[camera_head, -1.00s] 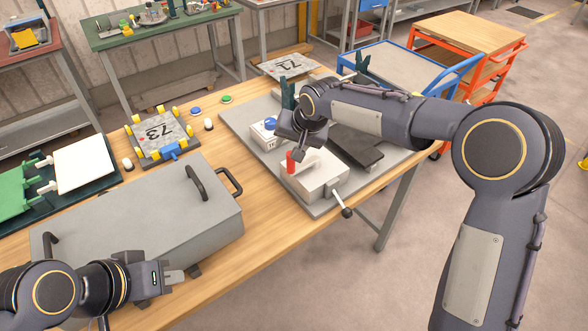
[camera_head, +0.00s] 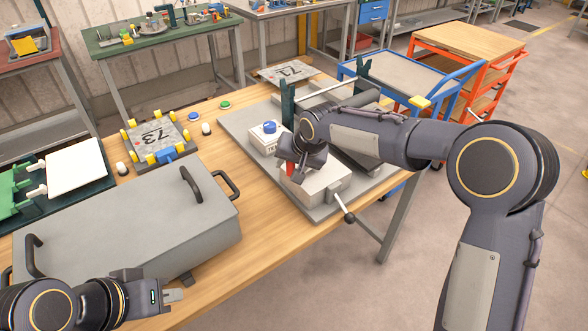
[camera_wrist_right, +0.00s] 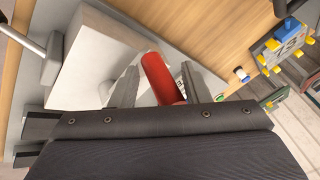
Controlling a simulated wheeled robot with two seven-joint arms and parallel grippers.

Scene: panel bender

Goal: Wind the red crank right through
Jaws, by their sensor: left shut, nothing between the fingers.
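The red crank handle (camera_head: 290,169) stands upright on a pale grey block (camera_head: 318,187) on the grey base plate. My right gripper (camera_head: 297,162) is at the handle from above and partly covers it. In the right wrist view the red handle (camera_wrist_right: 163,80) is between the two parted fingers (camera_wrist_right: 161,86), closer to the right finger; a gap shows at the left finger. My left gripper (camera_head: 175,296) is shut and empty, low at the left, beside the big grey cover (camera_head: 120,225), far from the crank.
A lever with a dark ball knob (camera_head: 349,217) sticks out from the block toward the table edge. A white box with a blue button (camera_head: 268,130) stands close behind the crank. Dark green posts (camera_head: 287,100) rise behind it. The wooden table is clear in front (camera_head: 265,215).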

